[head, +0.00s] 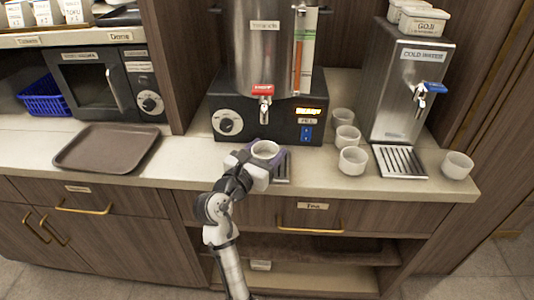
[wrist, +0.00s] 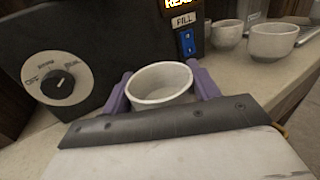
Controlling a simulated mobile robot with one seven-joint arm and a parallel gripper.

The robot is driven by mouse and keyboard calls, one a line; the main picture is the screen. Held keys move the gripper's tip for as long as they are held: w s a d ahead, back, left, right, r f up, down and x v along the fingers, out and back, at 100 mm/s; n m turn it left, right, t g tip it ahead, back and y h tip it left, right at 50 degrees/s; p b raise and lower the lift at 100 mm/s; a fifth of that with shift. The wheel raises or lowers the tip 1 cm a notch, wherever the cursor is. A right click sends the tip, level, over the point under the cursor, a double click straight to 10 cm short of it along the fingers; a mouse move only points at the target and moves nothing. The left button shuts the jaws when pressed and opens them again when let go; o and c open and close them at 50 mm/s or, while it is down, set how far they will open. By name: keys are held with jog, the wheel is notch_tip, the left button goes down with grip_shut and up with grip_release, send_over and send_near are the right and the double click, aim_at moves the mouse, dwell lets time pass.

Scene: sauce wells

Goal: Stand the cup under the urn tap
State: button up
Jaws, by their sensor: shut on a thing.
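The white cup (head: 265,149) is upright between the purple fingers of my gripper (head: 264,156), in front of the urn's base. The wrist view also shows the cup (wrist: 160,80) in my gripper (wrist: 161,90), with a finger on each side; its lower part is hidden. The steel urn (head: 255,55) stands on a black base. Its urn tap (head: 265,108), with a red label above, is above and slightly behind the cup in the head view. Part of a dark slotted drip tray (head: 283,168) shows right of my gripper. I cannot tell whether the cup touches it.
Other white cups (head: 352,160) stand right of the urn, and one (head: 457,165) at the far right. A cold water dispenser (head: 412,80) with a blue tap and a slotted tray (head: 400,162) stands right. A brown tray (head: 105,148) lies left on the counter (head: 190,165).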

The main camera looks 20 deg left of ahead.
jog(key=shift+s+r, duration=0.15)
jog(key=shift+s, duration=0.05)
jog(key=shift+f, duration=0.2)
jog(key=o, duration=1.1)
jog(key=shift+r, duration=0.15)
jog(key=s, duration=0.4)
jog(key=s+a+b, duration=0.1)
jog(key=s, duration=0.2)
jog(key=s+a, duration=0.1)
jog(key=s, duration=0.3)
jog(key=shift+s+a, duration=0.15)
jog(key=shift+s, duration=0.2)
